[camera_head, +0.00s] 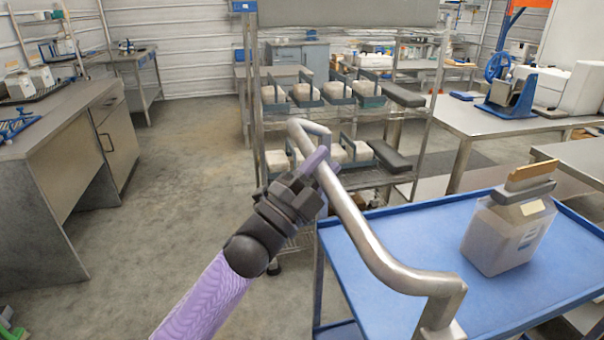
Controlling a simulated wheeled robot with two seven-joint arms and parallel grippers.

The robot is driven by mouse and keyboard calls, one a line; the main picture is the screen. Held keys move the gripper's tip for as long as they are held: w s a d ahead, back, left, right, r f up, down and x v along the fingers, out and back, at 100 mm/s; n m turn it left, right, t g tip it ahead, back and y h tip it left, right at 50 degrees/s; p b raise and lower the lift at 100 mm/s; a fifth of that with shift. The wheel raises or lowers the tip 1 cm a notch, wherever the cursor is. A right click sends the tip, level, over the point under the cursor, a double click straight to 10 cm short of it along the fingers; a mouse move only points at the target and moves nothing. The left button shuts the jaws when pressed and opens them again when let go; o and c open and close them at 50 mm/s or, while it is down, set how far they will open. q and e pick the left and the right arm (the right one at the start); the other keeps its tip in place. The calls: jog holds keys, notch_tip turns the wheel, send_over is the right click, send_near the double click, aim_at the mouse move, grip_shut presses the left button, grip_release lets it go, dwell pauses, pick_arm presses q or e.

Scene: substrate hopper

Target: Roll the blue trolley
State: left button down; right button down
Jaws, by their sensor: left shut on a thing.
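The blue trolley (400,262) stands at the lower right, with a blue top inside a raised rim. Its bent metal handle (358,228) runs along the near left side. My left gripper (322,168) is shut on the handle near its far end, with purple fingers on the bar. The fingers partly hide the bar there. A translucent container (503,238) with a brown and grey top stands on the trolley's right part. My right gripper is not in view.
A wire shelf rack (330,125) with several white-and-grey blocks stands just beyond the trolley. A grey counter (50,130) stands at the left, and a workbench (465,115) at the back right. Concrete floor (165,210) is clear between the counter and trolley.

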pick_arm(q)
jog(key=shift+w+d+f, duration=0.1)
jog(key=shift+w+d, duration=0.1)
jog(key=shift+d, duration=0.65)
jog(key=c, duration=0.8)
grip_release()
jog(key=o, duration=0.4)
jog(key=shift+w+d, duration=0.1)
jog(key=shift+d, duration=0.15)
jog(key=shift+o, duration=0.2)
jog(key=shift+a, duration=0.1)
jog(key=v, duration=1)
jog(key=shift+p, duration=0.3)
